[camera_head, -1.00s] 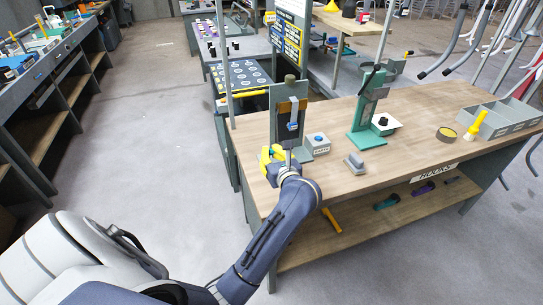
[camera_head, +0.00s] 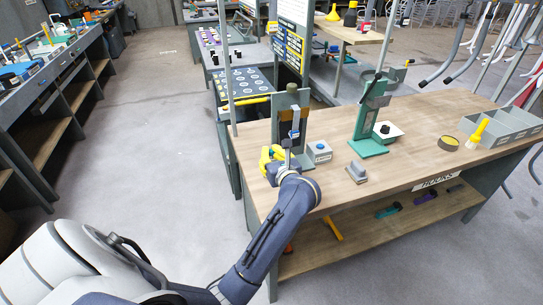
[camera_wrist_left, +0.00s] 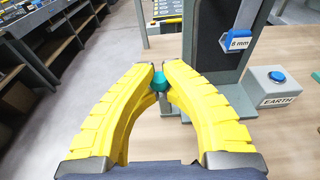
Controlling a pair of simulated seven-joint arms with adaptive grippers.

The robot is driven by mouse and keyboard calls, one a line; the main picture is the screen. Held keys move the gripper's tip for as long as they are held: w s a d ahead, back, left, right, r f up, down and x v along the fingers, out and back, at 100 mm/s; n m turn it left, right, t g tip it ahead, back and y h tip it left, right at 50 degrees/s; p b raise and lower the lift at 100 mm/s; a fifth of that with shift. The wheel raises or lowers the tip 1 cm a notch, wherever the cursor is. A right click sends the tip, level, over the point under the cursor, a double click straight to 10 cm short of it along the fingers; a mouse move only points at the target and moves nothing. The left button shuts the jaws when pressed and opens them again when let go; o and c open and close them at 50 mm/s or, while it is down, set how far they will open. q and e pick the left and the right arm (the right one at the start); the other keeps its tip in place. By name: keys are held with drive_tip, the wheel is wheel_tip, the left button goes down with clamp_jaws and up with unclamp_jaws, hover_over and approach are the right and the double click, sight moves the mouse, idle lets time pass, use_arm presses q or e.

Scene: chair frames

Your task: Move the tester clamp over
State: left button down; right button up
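A grey upright stand (camera_head: 290,102) with a brown panel and a small blue-and-white part (camera_head: 295,125) stands at the left end of the bench. Which piece is the tester clamp is not clear. In the left wrist view, the dark upright (camera_wrist_left: 205,45) carries a blue "6 mm" tag (camera_wrist_left: 237,40). A teal rounded knob (camera_wrist_left: 159,84) sits between the yellow fingertips of my left gripper (camera_wrist_left: 159,70), which have closed in on it and touch it. In the head view my left gripper (camera_head: 272,155) is just left of the stand, low over the bench edge. My right gripper is not in view.
A box marked EARTH (camera_head: 319,151) with a blue button is right of the stand. A green stand (camera_head: 368,145), a small grey block (camera_head: 356,171), a tape roll (camera_head: 448,144) and a grey bin (camera_head: 510,128) share the bench (camera_head: 415,155).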

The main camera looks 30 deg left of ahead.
use_arm(q)
drive_tip(key=shift+w+a+r, duration=0.1)
drive_tip(key=shift+r, duration=0.05)
drive_tip(key=shift+w+a+r, duration=0.3)
drive_tip(key=shift+a, duration=0.1)
drive_tip(key=c, duration=1.3)
unclamp_jaws()
drive_tip(key=shift+f, duration=0.1)
drive_tip(key=shift+o, duration=0.2)
